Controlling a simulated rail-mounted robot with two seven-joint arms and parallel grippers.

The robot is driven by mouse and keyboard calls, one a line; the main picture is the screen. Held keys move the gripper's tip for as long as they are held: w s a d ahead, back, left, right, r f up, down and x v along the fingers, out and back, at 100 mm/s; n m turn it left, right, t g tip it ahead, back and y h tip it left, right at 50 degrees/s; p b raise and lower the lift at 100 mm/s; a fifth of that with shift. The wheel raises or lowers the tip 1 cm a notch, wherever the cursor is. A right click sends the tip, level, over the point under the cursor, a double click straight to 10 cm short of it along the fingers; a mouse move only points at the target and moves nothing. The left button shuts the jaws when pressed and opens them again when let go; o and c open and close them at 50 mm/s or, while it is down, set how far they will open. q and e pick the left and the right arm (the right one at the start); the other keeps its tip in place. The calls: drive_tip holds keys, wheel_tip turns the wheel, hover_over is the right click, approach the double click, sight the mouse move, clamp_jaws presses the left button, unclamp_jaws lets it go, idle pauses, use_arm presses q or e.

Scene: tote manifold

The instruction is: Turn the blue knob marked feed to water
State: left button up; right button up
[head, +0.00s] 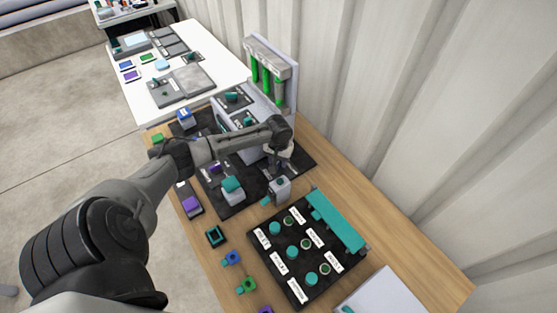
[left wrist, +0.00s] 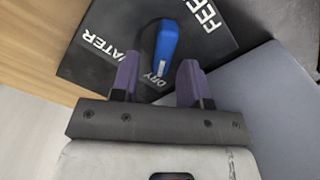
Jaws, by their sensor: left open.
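In the left wrist view the blue knob (left wrist: 166,45) sits on a black plate (left wrist: 100,52). White lettering on the plate reads FEED at the upper right, WATER at the left and DRY just below the knob. The knob's end with a white mark lies by DRY. My left gripper (left wrist: 159,62) is open, its two purple fingers on either side of the knob's marked end; I cannot tell whether they touch it. In the head view my left gripper (head: 278,165) is over the dark mat, and I cannot make out the knob there. My right gripper is not in view.
In the head view a black panel (head: 267,252) with several teal knobs stands nearer on the wooden table (head: 420,270). A grey stand with green tubes (head: 267,72) rises behind the gripper. A corrugated wall (head: 400,100) bounds the right side. Small coloured parts lie along the table's left edge.

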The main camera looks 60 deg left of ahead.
use_arm(q)
clamp_jaws()
idle(0.4)
